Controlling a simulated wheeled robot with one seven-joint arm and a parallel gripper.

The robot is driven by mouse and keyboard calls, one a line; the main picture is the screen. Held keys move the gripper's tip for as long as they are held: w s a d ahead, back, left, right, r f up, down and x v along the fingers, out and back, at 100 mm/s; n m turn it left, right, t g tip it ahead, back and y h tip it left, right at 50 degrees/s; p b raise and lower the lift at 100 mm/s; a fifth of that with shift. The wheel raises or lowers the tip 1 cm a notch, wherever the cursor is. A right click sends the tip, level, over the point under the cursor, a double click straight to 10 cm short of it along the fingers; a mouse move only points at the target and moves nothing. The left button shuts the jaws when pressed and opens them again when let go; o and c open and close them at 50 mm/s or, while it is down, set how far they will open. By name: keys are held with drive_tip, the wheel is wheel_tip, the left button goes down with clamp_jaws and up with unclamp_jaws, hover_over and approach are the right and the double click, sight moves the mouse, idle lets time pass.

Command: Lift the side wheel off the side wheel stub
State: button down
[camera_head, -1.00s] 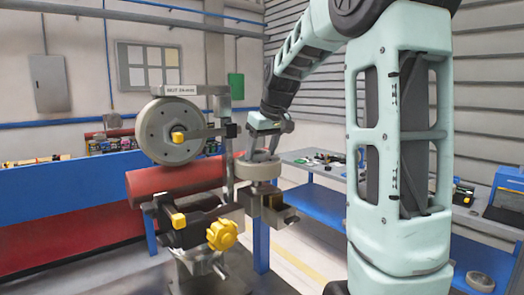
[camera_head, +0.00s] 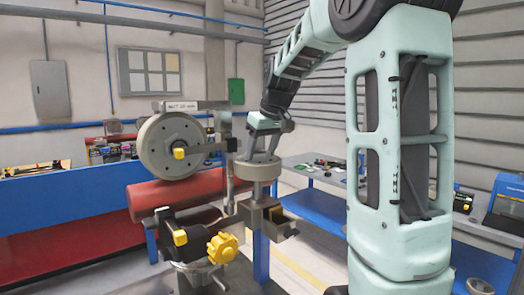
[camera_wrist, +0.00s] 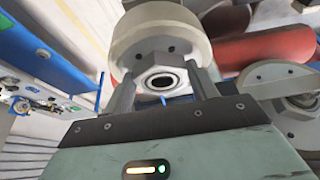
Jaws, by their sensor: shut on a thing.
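The side wheel (camera_head: 259,170) is a pale grey wheel lying flat above the grey bracket (camera_head: 262,213) of the wheel assembly. My gripper (camera_head: 262,150) reaches down from above and is shut on the wheel's hub. The wrist view shows both fingers (camera_wrist: 163,84) on either side of the faceted hub, with the side wheel (camera_wrist: 155,35) behind it. The side wheel stub (camera_head: 258,190) shows as a short post between the wheel and the bracket. Its upper end is hidden, so I cannot tell whether it is still inside the wheel.
A large upright wheel (camera_head: 170,146) and a yellow knob (camera_head: 222,248) sit left of my gripper on the same assembly. A red roller (camera_head: 165,193) lies behind them. A blue-framed workbench (camera_head: 325,203) with small items stands to the right.

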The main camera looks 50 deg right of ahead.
sight(262, 153)
drive_tip(key=shift+r+p, duration=0.85)
drive_tip(key=shift+r, duration=0.6)
drive_tip(key=shift+w+d+r+p, duration=0.1)
drive_tip(key=shift+w+r+p, duration=0.1)
drive_tip(key=shift+r+p, duration=0.9)
drive_tip(key=shift+s+r, duration=0.1)
drive_tip(key=shift+r, duration=0.65)
drive_tip(key=shift+s+r+p, duration=0.1)
drive_tip(key=shift+r+p, duration=0.1)
drive_tip(key=shift+p, duration=0.15)
drive_tip(key=shift+f, duration=0.15)
